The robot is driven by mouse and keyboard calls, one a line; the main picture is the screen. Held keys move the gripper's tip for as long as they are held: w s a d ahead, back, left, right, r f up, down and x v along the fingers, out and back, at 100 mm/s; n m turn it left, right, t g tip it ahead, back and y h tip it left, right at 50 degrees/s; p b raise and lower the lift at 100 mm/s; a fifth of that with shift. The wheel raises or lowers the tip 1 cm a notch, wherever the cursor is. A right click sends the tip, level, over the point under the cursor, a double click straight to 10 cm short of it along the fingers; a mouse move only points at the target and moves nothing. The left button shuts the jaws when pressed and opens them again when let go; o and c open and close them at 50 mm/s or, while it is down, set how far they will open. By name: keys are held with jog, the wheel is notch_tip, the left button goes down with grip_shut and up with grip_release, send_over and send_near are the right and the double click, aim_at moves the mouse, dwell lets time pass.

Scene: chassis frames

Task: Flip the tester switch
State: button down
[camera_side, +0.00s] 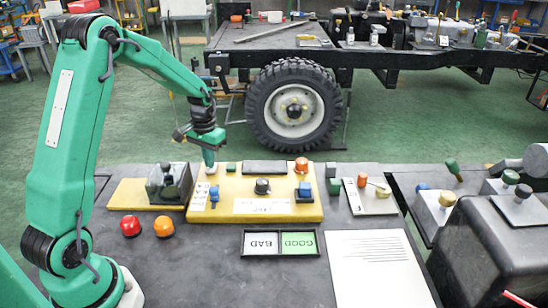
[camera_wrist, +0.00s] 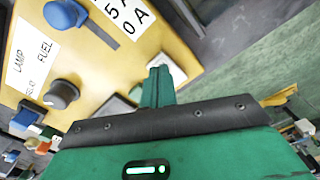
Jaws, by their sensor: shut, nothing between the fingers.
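The yellow tester panel (camera_side: 275,208) lies on the dark bench in the side view; part of it (camera_wrist: 95,60) fills the upper left of the wrist view. It carries a blue switch (camera_side: 214,193) at left, a black knob (camera_side: 262,186) in the middle, a blue part (camera_side: 305,190) at right and an orange dome (camera_side: 301,164). The wrist view shows the black knob (camera_wrist: 62,93) and a blue part (camera_wrist: 65,13). My gripper (camera_side: 209,162) points down at the panel's back left corner, behind the left blue switch. Its fingers (camera_wrist: 157,86) are together, empty; contact is unclear.
A dark boxed device (camera_side: 168,184) on a yellow base stands left of the panel. A red dome (camera_side: 131,226) and an orange dome (camera_side: 163,226) lie in front. A GOOD/BAD tray (camera_side: 280,256) and a paper sheet (camera_side: 375,265) lie nearer the front.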

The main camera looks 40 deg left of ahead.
jog(key=shift+f, duration=0.75)
dwell(0.7)
jog(key=shift+r, duration=3.55)
jog(key=s+d+r+m+t, duration=0.1)
jog(key=s+d+r+t, duration=0.2)
jog(key=s+d+r, duration=0.7)
jog(key=s+d+r+m+t, duration=0.2)
jog(key=s+d+r, duration=0.1)
jog(key=s+d, duration=0.5)
jog(key=shift+s+r+t, duration=0.3)
jog(key=shift+s, duration=0.75)
